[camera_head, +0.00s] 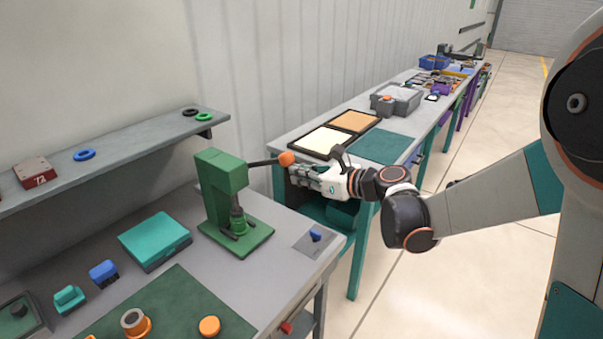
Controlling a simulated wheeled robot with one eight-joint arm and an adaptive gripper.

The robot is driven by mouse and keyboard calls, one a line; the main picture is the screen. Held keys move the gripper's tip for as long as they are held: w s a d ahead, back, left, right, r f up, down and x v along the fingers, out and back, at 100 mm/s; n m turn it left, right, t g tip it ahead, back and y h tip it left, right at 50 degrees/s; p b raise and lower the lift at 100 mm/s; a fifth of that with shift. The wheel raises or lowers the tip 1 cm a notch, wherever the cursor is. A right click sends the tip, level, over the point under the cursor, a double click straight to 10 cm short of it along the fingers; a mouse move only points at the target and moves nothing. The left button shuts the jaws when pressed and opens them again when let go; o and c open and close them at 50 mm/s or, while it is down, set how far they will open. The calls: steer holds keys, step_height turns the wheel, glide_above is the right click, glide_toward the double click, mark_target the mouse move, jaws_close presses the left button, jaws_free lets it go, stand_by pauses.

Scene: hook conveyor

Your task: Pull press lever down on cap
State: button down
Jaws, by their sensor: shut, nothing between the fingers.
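The green press (223,190) stands upright on the grey workbench at the left. Its dark lever arm (262,163) sticks out to the right, roughly level, and ends in an orange knob (286,158). Under the press ram, on the green base, sits a small green part (238,222); I cannot tell whether it is the cap. My gripper (302,174) is shut and empty, pointing left, just below and right of the orange knob. Whether it touches the knob or lever is unclear.
The workbench (285,262) also holds a teal box (155,241), a green mat (165,305) and an orange disc (209,326). A shelf (130,148) runs along the wall. A second table with trays (322,141) stands behind my gripper. Open floor lies to the right.

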steer(key=w+a+r+g+h+p, duration=0.1)
steer(key=r+p, duration=0.2)
steer(key=w+a+r+g+h+p, duration=0.1)
steer(key=a+r+h+p, duration=0.1)
steer(key=r+p, duration=0.2)
steer(key=w+a+r+g+h+p, duration=0.1)
steer(key=r+h+p, duration=0.1)
steer(key=r+p, duration=0.1)
steer(key=shift+a+r+g+p, duration=0.15)
steer(key=shift+g+p, duration=0.25)
steer(key=shift+p, duration=0.2)
steer(key=w+a+r+g+h+p, duration=0.1)
steer(key=w+a+r+p, duration=0.3)
steer(key=w+a+r, duration=0.1)
steer(key=shift+w+a, duration=0.5)
steer(key=shift+a, duration=0.7)
steer(key=shift+r, duration=0.1)
